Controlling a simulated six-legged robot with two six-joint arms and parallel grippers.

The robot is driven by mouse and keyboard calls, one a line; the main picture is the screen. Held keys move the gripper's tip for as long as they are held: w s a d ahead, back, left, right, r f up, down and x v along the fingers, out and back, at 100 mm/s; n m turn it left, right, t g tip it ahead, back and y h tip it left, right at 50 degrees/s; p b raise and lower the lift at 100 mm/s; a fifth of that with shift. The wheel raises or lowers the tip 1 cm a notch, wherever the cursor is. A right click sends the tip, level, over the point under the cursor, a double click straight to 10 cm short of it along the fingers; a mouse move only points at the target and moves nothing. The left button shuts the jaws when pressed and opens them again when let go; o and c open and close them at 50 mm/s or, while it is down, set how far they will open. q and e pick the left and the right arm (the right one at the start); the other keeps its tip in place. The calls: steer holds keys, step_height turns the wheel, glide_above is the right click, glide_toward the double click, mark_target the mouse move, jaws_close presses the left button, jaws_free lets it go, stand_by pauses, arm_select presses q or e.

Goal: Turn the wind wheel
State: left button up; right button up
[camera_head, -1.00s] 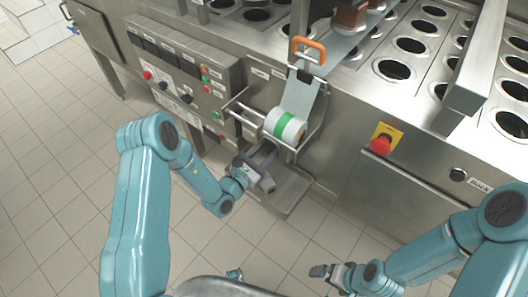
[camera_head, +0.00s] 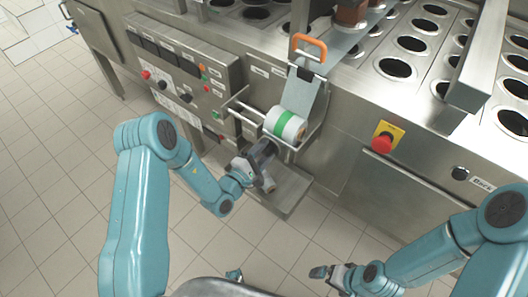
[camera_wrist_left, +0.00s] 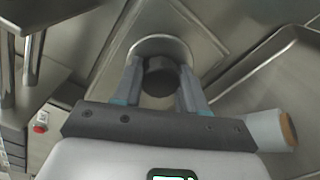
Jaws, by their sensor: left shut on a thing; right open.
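My left gripper (camera_head: 262,160) is low in front of the machine, just below the white roll with a green band (camera_head: 285,125). In the left wrist view its two fingers (camera_wrist_left: 160,82) are shut on a dark round hub (camera_wrist_left: 160,76), which I take for the wind wheel's centre. Behind the hub is a shiny metal disc (camera_wrist_left: 162,46). A pale cylinder with an orange-brown end (camera_wrist_left: 268,130) shows to the right of the gripper; I cannot tell what it is attached to. In the head view my gripper mostly hides the wheel. My right gripper (camera_head: 322,272) is open and empty above the floor.
A metal tray (camera_head: 290,190) lies under the roll. A red emergency button (camera_head: 382,144) is to the right, and a panel with buttons and knobs (camera_head: 180,75) to the left. The tiled floor in front is clear.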

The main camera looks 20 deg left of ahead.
arm_select(q)
steer(key=shift+m, duration=0.8)
steer(key=o, duration=1.1)
steer(key=shift+c, duration=0.2)
steer(key=v, duration=1.6)
steer(key=shift+s, duration=0.2)
